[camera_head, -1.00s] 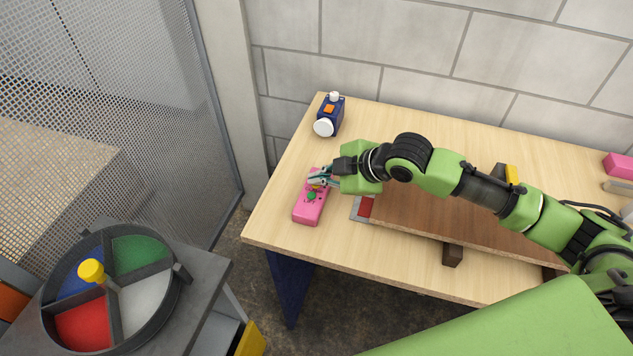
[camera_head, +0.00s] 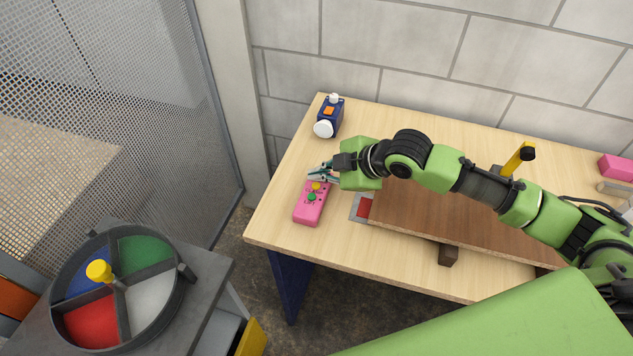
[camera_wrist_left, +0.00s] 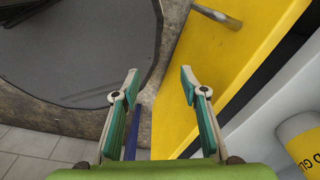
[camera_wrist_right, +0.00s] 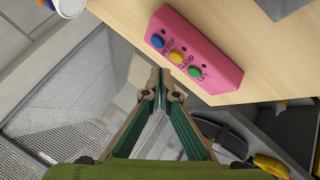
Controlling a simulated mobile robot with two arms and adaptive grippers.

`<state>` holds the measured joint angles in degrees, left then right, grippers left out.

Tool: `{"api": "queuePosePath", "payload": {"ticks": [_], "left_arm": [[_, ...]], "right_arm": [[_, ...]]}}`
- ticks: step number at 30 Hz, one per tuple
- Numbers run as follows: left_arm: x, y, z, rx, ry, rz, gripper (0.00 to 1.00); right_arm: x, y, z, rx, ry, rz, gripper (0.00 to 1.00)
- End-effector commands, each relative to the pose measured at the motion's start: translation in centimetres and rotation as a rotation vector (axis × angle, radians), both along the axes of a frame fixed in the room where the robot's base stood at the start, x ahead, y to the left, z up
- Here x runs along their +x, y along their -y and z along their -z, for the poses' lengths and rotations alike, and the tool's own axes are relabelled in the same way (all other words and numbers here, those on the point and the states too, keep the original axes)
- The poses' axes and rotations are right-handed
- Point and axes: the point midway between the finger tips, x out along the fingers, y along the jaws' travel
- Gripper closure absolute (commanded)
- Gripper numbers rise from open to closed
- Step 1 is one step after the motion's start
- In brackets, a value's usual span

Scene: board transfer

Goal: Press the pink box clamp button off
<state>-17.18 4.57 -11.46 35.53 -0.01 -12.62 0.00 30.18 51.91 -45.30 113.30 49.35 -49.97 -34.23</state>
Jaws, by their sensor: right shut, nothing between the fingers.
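The pink box (camera_head: 310,208) lies on the wooden table near its left edge. In the head view its yellow button (camera_head: 316,187) and green button (camera_head: 312,197) show. In the right wrist view the pink box (camera_wrist_right: 210,62) shows blue (camera_wrist_right: 158,41), yellow and green buttons in a row, with small labels. My right gripper (camera_head: 315,172) is shut and empty, just beyond the far end of the box and seemingly above it, apart from the buttons. A yellow clamp arm (camera_head: 518,158) with a black end stands raised behind my right arm. My left gripper (camera_wrist_left: 158,82) is open and empty.
A brown board (camera_head: 420,218) lies on the table (camera_head: 290,160) under my right arm. A blue device (camera_head: 330,113) stands at the back left corner. A round tray (camera_head: 180,305) with coloured sections and a yellow knob is at the lower left. A mesh fence stands left.

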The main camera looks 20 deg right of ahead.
Motion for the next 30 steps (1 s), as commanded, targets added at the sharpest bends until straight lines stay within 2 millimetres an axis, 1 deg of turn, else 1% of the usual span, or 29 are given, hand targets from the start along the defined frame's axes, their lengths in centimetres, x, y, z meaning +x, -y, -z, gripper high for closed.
{"api": "queuePosePath", "payload": {"ticks": [1,3,15,18,30], "left_arm": [[0.0,0.0,-0.9,0.000,0.000,0.000,0.60],[0.0,0.0,-1.6,0.000,0.000,0.000,0.60],[0.0,0.0,-5.7,0.000,0.000,0.000,0.60],[0.0,0.0,-6.5,0.000,0.000,0.000,0.60],[0.0,0.0,-6.4,0.000,0.000,0.000,0.60]], "right_arm": [[0.0,0.0,-0.8,0.000,0.000,0.000,1.00],[0.0,0.0,-1.5,0.000,0.000,0.000,1.00],[0.0,0.0,-5.0,-0.001,-0.001,-0.001,1.00],[0.0,0.0,-5.7,-0.001,-0.001,0.000,1.00],[0.0,0.0,-5.6,0.000,0.000,0.000,1.00]]}}
